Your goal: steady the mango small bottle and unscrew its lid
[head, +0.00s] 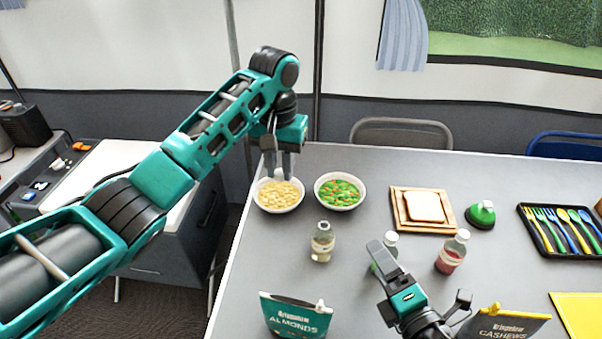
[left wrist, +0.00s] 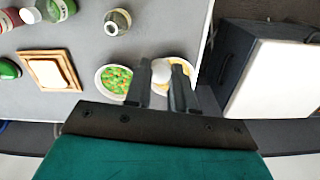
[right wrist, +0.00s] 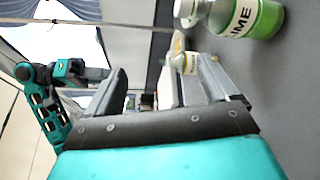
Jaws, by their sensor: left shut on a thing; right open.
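A small clear bottle with pale yellow contents (head: 322,243), seemingly the mango one, stands upright on the table; its label is unreadable here. In the left wrist view its neck (left wrist: 112,27) looks open, with no white cap. My left gripper (head: 282,174) is over the bowl of pale pieces, away from the bottle. It is shut on a white rounded thing (left wrist: 161,71), which looks like a lid. My right gripper (head: 422,272) is open and empty, low over the table front. The bottle also shows beyond its fingers in the right wrist view (right wrist: 187,62).
A green lime bottle (right wrist: 260,18) stands close to my right gripper, and a red bottle (head: 452,252) is beside it. Bowls of pale pieces (head: 278,208) and vegetables (head: 339,204), bread on a board (head: 424,231) and an almonds bag (head: 296,315) stand around.

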